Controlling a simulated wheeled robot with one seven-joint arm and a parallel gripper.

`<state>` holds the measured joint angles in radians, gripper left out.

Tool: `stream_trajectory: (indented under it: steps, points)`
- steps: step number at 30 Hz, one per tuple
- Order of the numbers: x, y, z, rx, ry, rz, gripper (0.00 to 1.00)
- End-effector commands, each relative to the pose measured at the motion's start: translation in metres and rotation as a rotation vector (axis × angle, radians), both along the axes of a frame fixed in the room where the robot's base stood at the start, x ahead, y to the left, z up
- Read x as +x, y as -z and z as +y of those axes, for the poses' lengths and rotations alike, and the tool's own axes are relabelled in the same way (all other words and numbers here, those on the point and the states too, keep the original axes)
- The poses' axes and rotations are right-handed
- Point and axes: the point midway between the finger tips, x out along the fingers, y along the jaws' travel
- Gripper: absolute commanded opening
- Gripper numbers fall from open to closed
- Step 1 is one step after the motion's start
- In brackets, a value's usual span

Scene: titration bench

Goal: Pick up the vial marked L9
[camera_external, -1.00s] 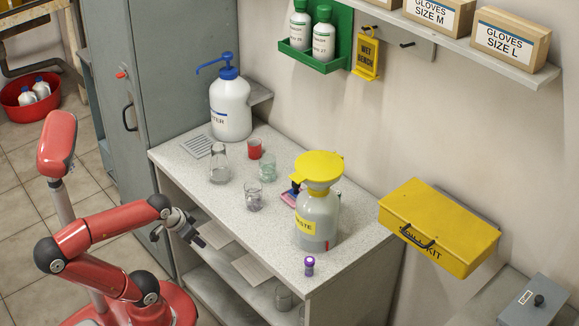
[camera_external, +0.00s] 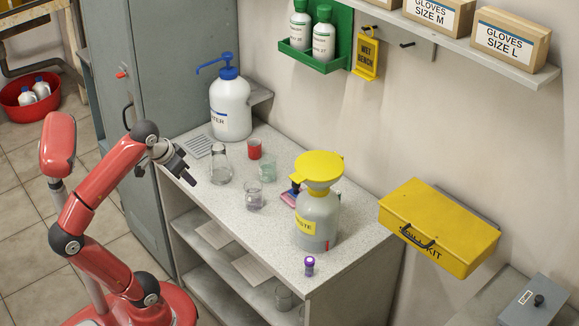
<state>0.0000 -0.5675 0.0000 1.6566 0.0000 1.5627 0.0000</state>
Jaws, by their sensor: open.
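A small vial with a purple cap (camera_external: 309,266) stands upright near the front right corner of the bench top (camera_external: 270,240). Its marking is too small to read, so I cannot tell whether it is L9. My gripper (camera_external: 187,176) is open and empty, above the left front edge of the bench. It is far to the left of the vial, close to a clear flask. A small blue and pink item (camera_external: 290,197) is partly hidden behind the waste bottle, and I cannot tell what it is.
The waste bottle with a yellow funnel (camera_external: 317,205) stands behind the vial. A clear flask (camera_external: 220,168), several beakers and a red cup (camera_external: 254,149) stand at the left. A white pump bottle (camera_external: 230,108) is at the back. The bench front middle is clear.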

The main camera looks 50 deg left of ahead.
Motion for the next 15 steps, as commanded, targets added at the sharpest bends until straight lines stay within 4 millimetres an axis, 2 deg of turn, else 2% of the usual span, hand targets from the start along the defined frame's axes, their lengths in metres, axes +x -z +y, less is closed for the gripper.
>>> stream_trajectory:
  steps: [2, 3, 8, 15]
  points:
    - [0.002, -0.022, 0.000, 0.000, 0.000, -0.003, 0.46]
    - [0.013, -0.022, -0.005, -0.005, 0.027, -0.011, 0.46]
    - [0.086, -0.022, -0.041, -0.052, 0.211, -0.124, 0.46]
    - [0.199, -0.026, -0.106, -0.131, 0.463, -0.339, 0.46]
